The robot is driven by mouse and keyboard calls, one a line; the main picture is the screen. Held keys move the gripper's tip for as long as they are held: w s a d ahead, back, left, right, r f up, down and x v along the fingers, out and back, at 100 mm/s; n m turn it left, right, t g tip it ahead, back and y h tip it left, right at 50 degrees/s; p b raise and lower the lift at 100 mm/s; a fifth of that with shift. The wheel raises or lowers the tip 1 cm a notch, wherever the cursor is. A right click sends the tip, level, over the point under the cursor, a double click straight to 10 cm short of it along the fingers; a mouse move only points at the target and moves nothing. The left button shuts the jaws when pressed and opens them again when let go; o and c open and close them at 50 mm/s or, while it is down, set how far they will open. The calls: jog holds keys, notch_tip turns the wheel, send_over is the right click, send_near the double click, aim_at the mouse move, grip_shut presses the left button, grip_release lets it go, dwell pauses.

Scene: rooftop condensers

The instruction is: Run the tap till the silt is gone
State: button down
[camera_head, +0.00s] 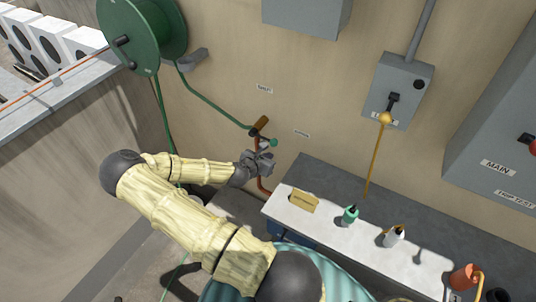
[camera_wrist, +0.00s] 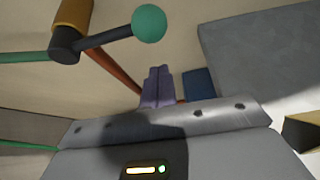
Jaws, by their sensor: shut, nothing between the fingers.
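The tap is a brass-coloured valve (camera_head: 261,123) on a copper pipe (camera_wrist: 113,68) at the wall, with a green hose (camera_head: 212,108) joined to its left. Its dark lever (camera_wrist: 106,37) ends in a green ball knob (camera_wrist: 149,24), which also shows in the head view (camera_head: 273,142). In the wrist view the lever points right and slightly up from the valve. My gripper (camera_wrist: 158,90) is shut and empty, just below the knob in the wrist view and apart from it. I see no running water or silt; the hose's far end is not clear.
A green hose reel (camera_head: 130,35) hangs at upper left. A bench (camera_head: 390,222) to the right carries a tan card (camera_head: 304,201) and several bottles. Above it are a grey switch box (camera_head: 399,80) with a yellow-knobbed rod and a panel (camera_head: 500,130) marked MAIN.

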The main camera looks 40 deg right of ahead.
jog(key=b+v, duration=0.1)
jog(key=v, duration=0.9)
jog(key=shift+r+b, duration=0.15)
jog(key=shift+b, duration=0.25)
jog(key=s+a+f+m+g+y, duration=0.1)
jog(key=s+a+m+y, duration=0.15)
jog(key=a+m, duration=0.3)
jog(key=s+a+f+m+g+y, duration=0.2)
jog(key=a+m+y, duration=0.2)
jog(key=a+m, duration=0.15)
jog(key=s+a+r+m+t+y, duration=0.1)
jog(key=a+r+m+y, duration=0.1)
jog(key=a+r+m, duration=0.3)
jog(key=s+a+r+m+y, duration=0.2)
jog(key=a+r+m, duration=0.3)
jog(key=r, duration=0.6)
jog(key=shift+a+t+y, duration=0.4)
jog(key=shift+a+y, duration=0.05)
jog(key=shift+a, duration=0.15)
